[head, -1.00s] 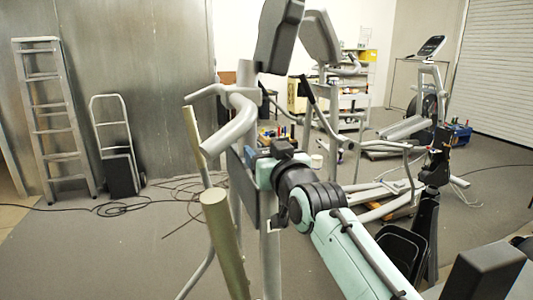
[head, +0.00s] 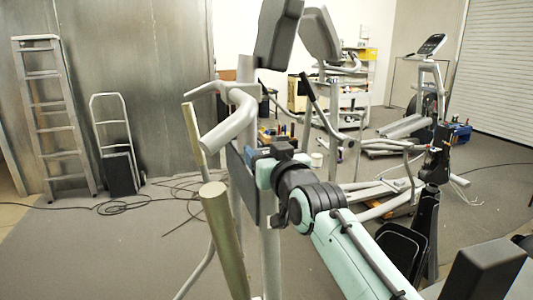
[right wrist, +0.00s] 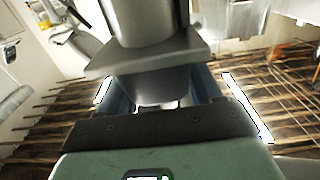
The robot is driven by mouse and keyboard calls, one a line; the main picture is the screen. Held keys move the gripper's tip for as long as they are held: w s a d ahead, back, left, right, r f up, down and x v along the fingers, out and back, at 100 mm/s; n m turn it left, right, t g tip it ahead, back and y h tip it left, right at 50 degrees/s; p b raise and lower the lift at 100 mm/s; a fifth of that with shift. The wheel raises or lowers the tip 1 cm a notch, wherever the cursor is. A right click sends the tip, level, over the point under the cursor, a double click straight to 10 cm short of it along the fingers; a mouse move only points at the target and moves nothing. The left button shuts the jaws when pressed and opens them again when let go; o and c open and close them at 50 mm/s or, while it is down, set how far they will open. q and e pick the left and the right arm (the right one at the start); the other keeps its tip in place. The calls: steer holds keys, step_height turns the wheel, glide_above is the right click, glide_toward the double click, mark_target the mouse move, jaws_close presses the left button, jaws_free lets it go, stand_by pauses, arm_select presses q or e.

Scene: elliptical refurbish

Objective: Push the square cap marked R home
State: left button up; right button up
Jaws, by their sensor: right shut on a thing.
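My right gripper (head: 252,155) reaches in from the lower right to the upright post of the near grey elliptical machine (head: 232,125). In the right wrist view its two blue-grey fingers (right wrist: 165,98) are shut on a grey, square-flanged piece (right wrist: 150,57). This piece looks like the square cap, but I can read no R on it. A thick round grey tube (right wrist: 143,20) stands directly beyond the flange, and I cannot tell whether a gap remains between them. In the head view the cap is hidden by my gripper. My left gripper is not in view.
An olive tube (head: 222,235) rises close in front, left of my right arm. A second machine (head: 322,45) stands behind. A ladder (head: 52,115) and a hand truck (head: 117,150) lean by the left wall. Black cables (head: 125,207) lie on the floor; floor at left is open.

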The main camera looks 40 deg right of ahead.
steer(key=shift+f, duration=0.15)
steer(key=o, duration=1.1)
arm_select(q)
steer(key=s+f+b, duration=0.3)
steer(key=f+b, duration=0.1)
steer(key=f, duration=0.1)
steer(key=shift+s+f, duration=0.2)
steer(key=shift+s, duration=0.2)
arm_select(e)
steer(key=v, duration=1.3)
steer(key=shift+s, duration=0.2)
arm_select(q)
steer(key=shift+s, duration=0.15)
